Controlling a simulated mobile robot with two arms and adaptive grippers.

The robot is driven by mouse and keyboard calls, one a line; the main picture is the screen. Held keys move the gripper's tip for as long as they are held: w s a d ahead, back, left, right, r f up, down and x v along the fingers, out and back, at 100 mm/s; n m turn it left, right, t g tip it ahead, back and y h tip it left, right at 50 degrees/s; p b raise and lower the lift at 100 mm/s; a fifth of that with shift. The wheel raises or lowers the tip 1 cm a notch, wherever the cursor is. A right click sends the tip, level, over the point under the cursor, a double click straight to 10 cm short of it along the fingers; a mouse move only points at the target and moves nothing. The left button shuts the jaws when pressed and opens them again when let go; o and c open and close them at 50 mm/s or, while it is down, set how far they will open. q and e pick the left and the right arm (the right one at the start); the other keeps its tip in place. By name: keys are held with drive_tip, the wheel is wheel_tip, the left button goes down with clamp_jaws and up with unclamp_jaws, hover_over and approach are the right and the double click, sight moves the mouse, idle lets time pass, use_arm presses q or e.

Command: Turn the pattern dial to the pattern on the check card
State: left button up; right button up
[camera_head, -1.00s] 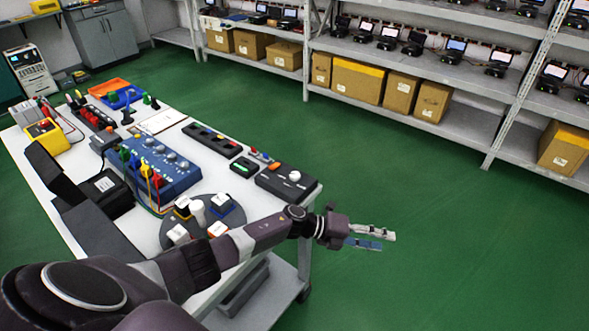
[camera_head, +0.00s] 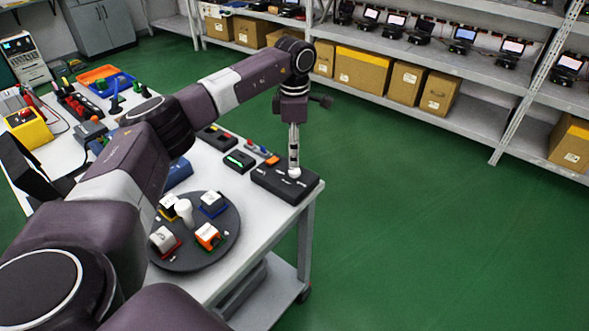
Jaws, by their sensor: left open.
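A black box (camera_head: 268,182) with a round white knob (camera_head: 294,173) sits at the table's right corner; I take the knob for the pattern dial. My left gripper (camera_head: 294,163) points straight down over the knob. Its fingers are open, with their tips at or just above the knob; whether they touch it I cannot tell. The knob's marking is too small to read. I cannot make out the check card; my left arm covers much of the table's middle. My right gripper is not in view.
A dark round turntable (camera_head: 228,240) with several coloured blocks stands near the table's front edge. A small black device with a green display (camera_head: 239,161) lies beside the black box. The green floor (camera_head: 430,230) right of the table is clear. Shelves with boxes stand behind.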

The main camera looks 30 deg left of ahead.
sight(294, 170)
use_arm(q)
wheel_tip(294, 170, down, 6)
drive_tip(key=b, duration=0.3)
drive_tip(key=shift+w+r+b, duration=0.1)
drive_tip(key=shift+r+b, duration=0.05)
drive_tip(key=shift+b, duration=0.2)
clamp_jaws()
